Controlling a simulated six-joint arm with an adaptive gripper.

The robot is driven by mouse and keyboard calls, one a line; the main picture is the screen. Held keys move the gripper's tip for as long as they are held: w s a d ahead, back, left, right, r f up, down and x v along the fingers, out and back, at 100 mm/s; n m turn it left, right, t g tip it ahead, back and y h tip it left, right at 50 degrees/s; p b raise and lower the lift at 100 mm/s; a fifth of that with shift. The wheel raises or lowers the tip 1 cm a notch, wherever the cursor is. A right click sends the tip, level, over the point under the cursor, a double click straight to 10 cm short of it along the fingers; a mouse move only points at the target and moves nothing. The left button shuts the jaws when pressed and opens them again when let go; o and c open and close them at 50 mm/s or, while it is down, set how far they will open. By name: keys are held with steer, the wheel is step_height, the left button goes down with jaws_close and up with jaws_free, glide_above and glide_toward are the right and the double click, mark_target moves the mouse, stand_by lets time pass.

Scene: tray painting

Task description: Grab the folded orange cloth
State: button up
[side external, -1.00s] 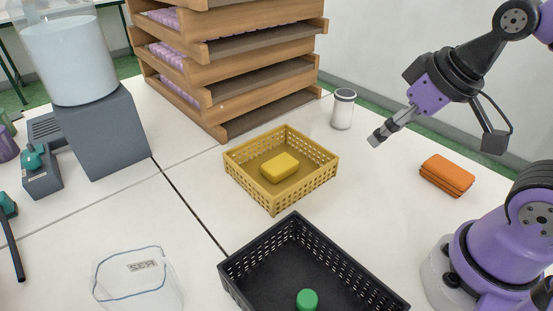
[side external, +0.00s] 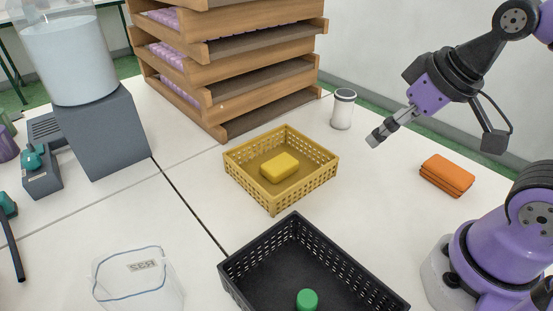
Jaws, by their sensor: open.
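The folded orange cloth (side external: 447,175) lies flat on the white table at the right, in front of my arm's base. My gripper (side external: 377,137) hangs in the air to the left of the cloth and above the table, pointing down and to the left. It is open and holds nothing. It is clear of the cloth and does not touch it.
A yellow basket (side external: 236,168) holds a yellow block (side external: 279,167). A black basket (side external: 246,251) holds a green object (side external: 307,299). A white jar (side external: 342,109) and a wooden rack (side external: 270,93) stand behind. The table around the cloth is mostly clear.

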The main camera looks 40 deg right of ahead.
steer(key=shift+d, duration=0.1)
steer(key=m+g, duration=0.1)
steer(key=g, duration=0.5)
glide_toward(438, 161)
steer(key=shift+s, duration=0.15)
steer(key=f, duration=0.5)
steer(key=shift+s+d, duration=0.15)
steer(key=shift+d, duration=0.05)
steer(key=shift+a+f, duration=0.15)
steer(key=shift+f, duration=1.2)
steer(key=shift+a+f, duration=0.1)
steer(key=shift+f, duration=1.25)
steer(key=c, duration=1.1)
